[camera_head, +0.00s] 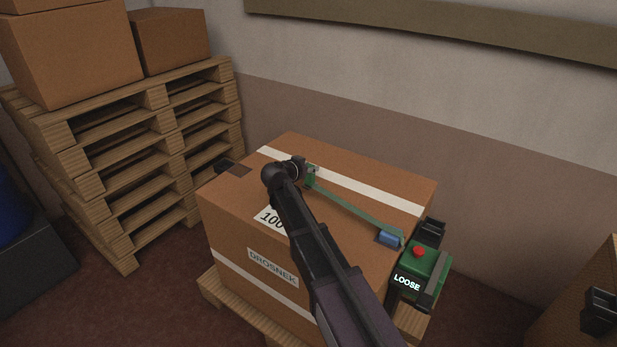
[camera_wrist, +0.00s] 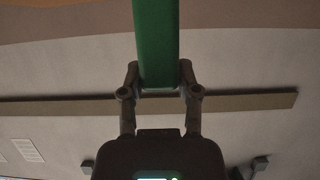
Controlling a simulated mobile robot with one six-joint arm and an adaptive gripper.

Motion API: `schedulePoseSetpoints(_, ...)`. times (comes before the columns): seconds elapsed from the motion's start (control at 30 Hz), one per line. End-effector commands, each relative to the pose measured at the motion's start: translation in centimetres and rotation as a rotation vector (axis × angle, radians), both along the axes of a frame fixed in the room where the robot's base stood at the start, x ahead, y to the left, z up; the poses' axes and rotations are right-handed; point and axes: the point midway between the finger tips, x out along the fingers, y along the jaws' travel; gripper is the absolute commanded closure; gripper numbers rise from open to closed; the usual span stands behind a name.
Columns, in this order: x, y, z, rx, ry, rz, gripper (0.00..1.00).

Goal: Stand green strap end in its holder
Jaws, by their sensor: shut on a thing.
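The green strap end (camera_head: 311,181) is between the jaws of my gripper (camera_head: 308,172), over the top of a large cardboard carton (camera_head: 400,190). In the wrist view the green strap (camera_wrist: 156,45) fills the gap between the two fingers of my gripper (camera_wrist: 158,78), which are shut on it. The strap runs from my gripper across the carton top to a blue cylinder (camera_head: 390,239) at the right edge. A dark bracket (camera_head: 228,166) sits at the carton's left edge and another (camera_head: 432,230) at the right; I cannot tell which is the holder.
A green box with a red button (camera_head: 419,252) and a "LOOSE" display stands at the carton's right. Stacked pallets (camera_head: 130,150) with cartons rise at the left. A wall is behind. Another dark fitting (camera_head: 600,308) shows at the lower right.

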Motion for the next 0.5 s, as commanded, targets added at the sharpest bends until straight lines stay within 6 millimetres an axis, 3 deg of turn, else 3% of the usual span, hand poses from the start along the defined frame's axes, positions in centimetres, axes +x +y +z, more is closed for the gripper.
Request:
schedulePoseSetpoints(0.3,0.0,0.0,-0.1,-0.001,0.001,0.000,1.00)
schedulePoseSetpoints(0.5,-0.1,0.0,-1.1,0.000,0.000,0.000,1.00)
